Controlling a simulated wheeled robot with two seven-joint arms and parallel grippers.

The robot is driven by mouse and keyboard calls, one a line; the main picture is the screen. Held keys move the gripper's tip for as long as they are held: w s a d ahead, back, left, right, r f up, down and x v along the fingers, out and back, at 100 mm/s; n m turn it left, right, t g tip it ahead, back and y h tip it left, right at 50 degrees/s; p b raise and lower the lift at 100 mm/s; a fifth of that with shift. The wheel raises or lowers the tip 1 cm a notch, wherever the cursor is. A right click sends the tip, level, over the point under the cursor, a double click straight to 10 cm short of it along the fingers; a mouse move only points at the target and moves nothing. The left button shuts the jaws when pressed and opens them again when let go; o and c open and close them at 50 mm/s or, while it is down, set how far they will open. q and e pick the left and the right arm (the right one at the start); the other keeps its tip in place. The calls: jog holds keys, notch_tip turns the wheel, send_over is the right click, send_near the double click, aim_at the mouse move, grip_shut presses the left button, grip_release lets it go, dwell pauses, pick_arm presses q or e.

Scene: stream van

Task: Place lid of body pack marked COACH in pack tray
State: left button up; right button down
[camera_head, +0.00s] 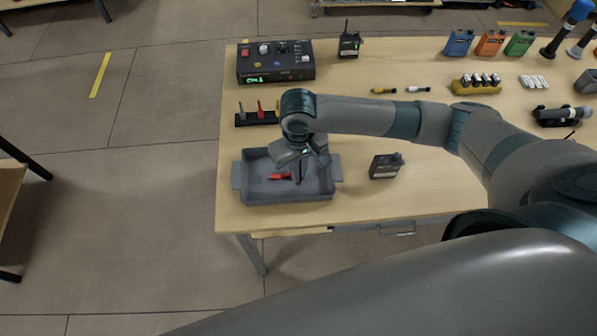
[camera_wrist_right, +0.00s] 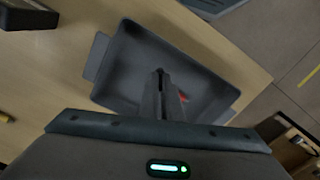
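The grey pack tray (camera_head: 240,174) stands at the table's front left corner; it also fills the middle of the right wrist view (camera_wrist_right: 120,45). A small red thing (camera_head: 279,176) lies in it. My right gripper (camera_head: 298,176) points down into the tray, beside the red thing. In the right wrist view its fingers (camera_wrist_right: 160,80) are close together, with a small dark spot at the tips; I cannot tell whether a thin lid is between them. A dark body pack (camera_head: 384,166) lies right of the tray; no COACH marking is legible. My left gripper is out of view.
A control box (camera_head: 275,65) with a green display and a rack (camera_head: 257,118) of small coloured tools stand behind the tray. Another dark pack (camera_head: 349,44) stands upright at the back. Batteries in a yellow holder (camera_head: 477,86) and several coloured packs are at the back right.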

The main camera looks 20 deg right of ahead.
jog(key=shift+f, duration=0.85)
jog(key=shift+f, duration=0.15)
jog(key=c, duration=1.9)
grip_release()
jog(key=shift+c, duration=0.2)
notch_tip(320, 180, up, 11)
jog(key=shift+f+b, duration=0.1)
jog(key=shift+b, duration=1.05)
jog(key=shift+r, duration=0.75)
